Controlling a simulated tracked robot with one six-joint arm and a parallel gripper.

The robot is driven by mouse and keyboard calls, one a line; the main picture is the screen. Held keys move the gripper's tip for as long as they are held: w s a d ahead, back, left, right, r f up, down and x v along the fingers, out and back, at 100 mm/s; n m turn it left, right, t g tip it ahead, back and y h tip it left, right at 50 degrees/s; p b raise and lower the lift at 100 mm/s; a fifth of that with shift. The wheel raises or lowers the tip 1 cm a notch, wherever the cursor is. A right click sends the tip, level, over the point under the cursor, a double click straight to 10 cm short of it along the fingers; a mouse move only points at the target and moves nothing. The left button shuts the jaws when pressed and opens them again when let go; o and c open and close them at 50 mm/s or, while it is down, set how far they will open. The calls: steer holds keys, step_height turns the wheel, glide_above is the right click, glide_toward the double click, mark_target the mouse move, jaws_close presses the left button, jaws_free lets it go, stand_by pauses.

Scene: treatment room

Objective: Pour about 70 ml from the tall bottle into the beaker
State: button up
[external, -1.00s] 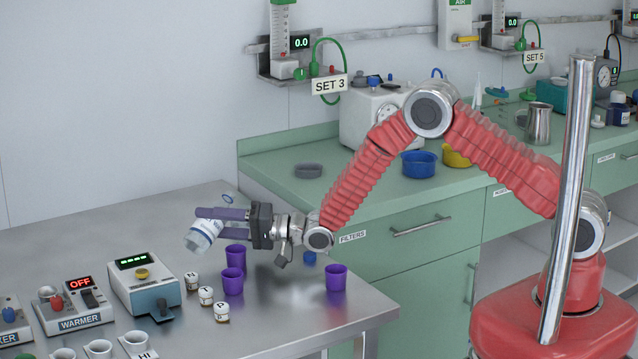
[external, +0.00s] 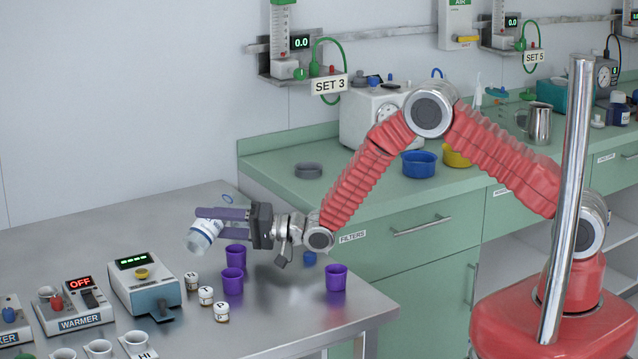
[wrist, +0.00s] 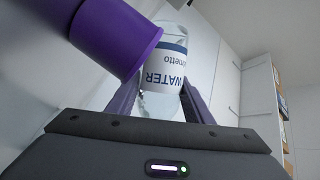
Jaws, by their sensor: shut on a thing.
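My gripper (external: 208,222) is shut on a clear bottle (external: 201,238) with a white and blue label, held tilted above the steel table. In the wrist view the bottle (wrist: 165,68) reads "WATER" and stands between my two fingers (wrist: 160,98). No liquid stream is visible. Purple cups stand on the table: one behind (external: 237,256), one in front of it (external: 232,282), and one to the right (external: 336,284). A purple cup (wrist: 118,35) shows large beside the bottle in the wrist view. I cannot tell which cup is the beaker.
Small white labelled jars (external: 206,296) stand left of the cups. A scale-like device (external: 145,283) with a green display and a warmer (external: 75,309) reading OFF are further left. A small blue cup (external: 309,259) is near the table's back. The table's right front is clear.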

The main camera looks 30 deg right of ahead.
steer(key=shift+r, duration=0.1)
steer(key=shift+w+d+r+n+g+h+b, duration=0.2)
steer(key=shift+d+r+n, duration=0.15)
steer(key=shift+n, duration=0.3)
steer(key=shift+w+d+r+n+g+h+b, duration=0.1)
steer(key=shift+w+d+r+n+h+b, duration=0.15)
steer(key=shift+n, duration=0.4)
steer(key=shift+d+r+n+h, duration=0.25)
steer(key=shift+d+n+h, duration=0.15)
steer(key=shift+n, duration=0.4)
steer(key=shift+a+f+n+h, duration=0.2)
steer(key=shift+f+n+h, duration=0.25)
steer(key=shift+f+n, duration=0.15)
steer(key=shift+n+h+b, duration=0.8)
steer(key=shift+n+h, duration=0.2)
steer(key=shift+n, duration=0.3)
steer(key=shift+g, duration=0.3)
steer(key=shift+w+d+f+n+h+b, duration=0.15)
steer(key=shift+n+h+b, duration=0.4)
steer(key=shift+n, duration=0.15)
